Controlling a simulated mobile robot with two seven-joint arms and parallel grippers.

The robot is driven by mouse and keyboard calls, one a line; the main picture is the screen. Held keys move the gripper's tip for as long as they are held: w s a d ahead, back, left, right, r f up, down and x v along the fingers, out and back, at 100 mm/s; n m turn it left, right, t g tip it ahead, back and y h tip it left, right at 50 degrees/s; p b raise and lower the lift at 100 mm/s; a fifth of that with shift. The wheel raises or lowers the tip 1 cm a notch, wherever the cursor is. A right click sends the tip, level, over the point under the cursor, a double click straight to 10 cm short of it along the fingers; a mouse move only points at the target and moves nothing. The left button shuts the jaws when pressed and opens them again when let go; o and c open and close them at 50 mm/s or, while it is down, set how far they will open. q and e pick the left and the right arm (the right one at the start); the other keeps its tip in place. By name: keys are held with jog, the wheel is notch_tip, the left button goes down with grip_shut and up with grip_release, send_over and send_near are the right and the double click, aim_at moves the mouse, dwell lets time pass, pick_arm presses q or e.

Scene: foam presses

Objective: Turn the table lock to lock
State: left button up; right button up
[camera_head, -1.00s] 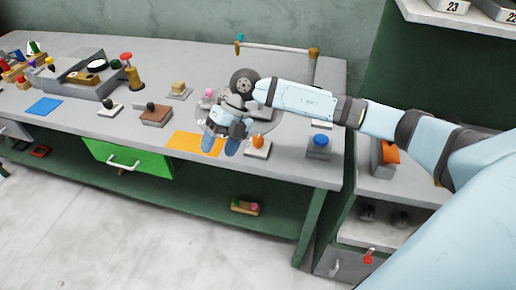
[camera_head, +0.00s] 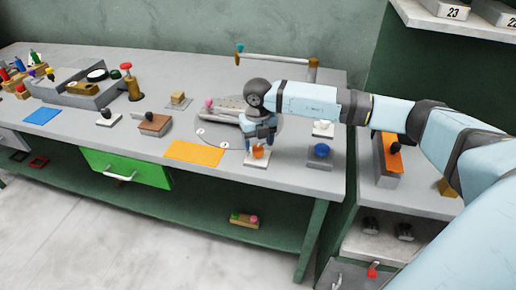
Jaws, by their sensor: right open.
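A round grey turntable (camera_head: 215,137) is set into the bench top, partly hidden by my right arm and gripper. Beside its front right edge, an orange knob (camera_head: 259,153) stands on a pale square base (camera_head: 256,162). It may be the table lock, but no label is readable. My right gripper (camera_head: 260,143) points down directly above the orange knob, fingers open and close to it. I cannot tell whether the fingers touch it. My left gripper is not in view.
A blue knob (camera_head: 321,150) and a white-based black knob (camera_head: 323,128) stand to the right. An orange mat (camera_head: 194,153) lies to the left. A brown block with a black knob (camera_head: 154,124) and a red-topped post (camera_head: 131,85) stand farther left. A metal rail (camera_head: 275,59) runs behind.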

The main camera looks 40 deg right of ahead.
aim_at(258, 148)
jog(key=shift+f, duration=1.6)
jog(key=c, duration=0.9)
